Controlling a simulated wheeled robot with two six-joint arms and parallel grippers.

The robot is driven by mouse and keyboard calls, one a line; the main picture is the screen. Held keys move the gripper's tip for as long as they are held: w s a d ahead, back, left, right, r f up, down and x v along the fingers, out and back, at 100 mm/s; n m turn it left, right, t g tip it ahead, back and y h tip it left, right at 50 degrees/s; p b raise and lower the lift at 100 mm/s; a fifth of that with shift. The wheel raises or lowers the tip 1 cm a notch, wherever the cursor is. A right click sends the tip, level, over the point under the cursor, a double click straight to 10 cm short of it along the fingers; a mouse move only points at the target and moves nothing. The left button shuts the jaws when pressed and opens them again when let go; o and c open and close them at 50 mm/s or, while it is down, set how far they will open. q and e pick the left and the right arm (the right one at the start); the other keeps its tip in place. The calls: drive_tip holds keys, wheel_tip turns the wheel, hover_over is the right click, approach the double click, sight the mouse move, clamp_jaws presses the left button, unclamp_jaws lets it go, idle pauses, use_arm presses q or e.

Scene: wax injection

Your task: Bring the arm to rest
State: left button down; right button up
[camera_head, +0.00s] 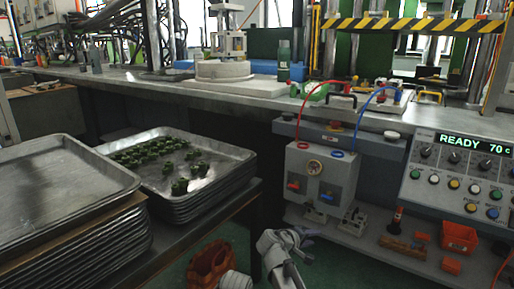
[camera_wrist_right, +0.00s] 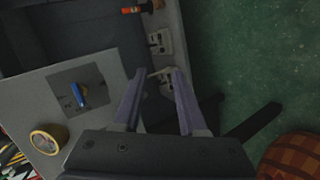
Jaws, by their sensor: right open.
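My right gripper (camera_head: 290,237) shows low in the middle of the head view, in front of the lower shelf and above the green floor. In the right wrist view its two fingers (camera_wrist_right: 158,75) are apart, with nothing held between them. My left gripper does not show in the head view.
A grey control box with a gauge (camera_head: 322,172) stands just beyond my right gripper. Stacked metal trays (camera_head: 235,157), one holding small green pieces, are at left. A control panel (camera_head: 462,174) reading "READY 70 c" is at right. Green floor (camera_wrist_right: 240,50) is free beside the gripper.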

drive_tip(key=s+a+f+m+g+y, duration=0.1)
drive_tip(key=s+f+m+g+y, duration=0.35)
drive_tip(key=s, duration=0.55)
drive_tip(key=s+a+f+m+g+y, duration=0.1)
drive_tip(key=s+a+f+g+y, duration=0.15)
drive_tip(key=s+f+y, duration=0.6)
drive_tip(key=s+a+r+n+h+p, duration=0.1)
drive_tip(key=s+a+r+h+p, duration=0.15)
drive_tip(key=r+p, duration=0.3)
drive_tip(key=s+a+r+n+g+h+p, duration=0.1)
drive_tip(key=s+a+r+n+p, duration=0.1)
drive_tip(key=s+a+r+p, duration=0.25)
drive_tip(key=s+a+r+n+h+p, duration=0.1)
drive_tip(key=a+r+h+p, duration=0.15)
drive_tip(key=r+p, duration=0.35)
wheel_tip(320, 180, up, 36)
drive_tip(key=y+p, duration=0.1)
drive_tip(key=p, duration=3.3)
drive_tip(key=shift+a+p, duration=0.35)
drive_tip(key=shift+a, duration=0.05)
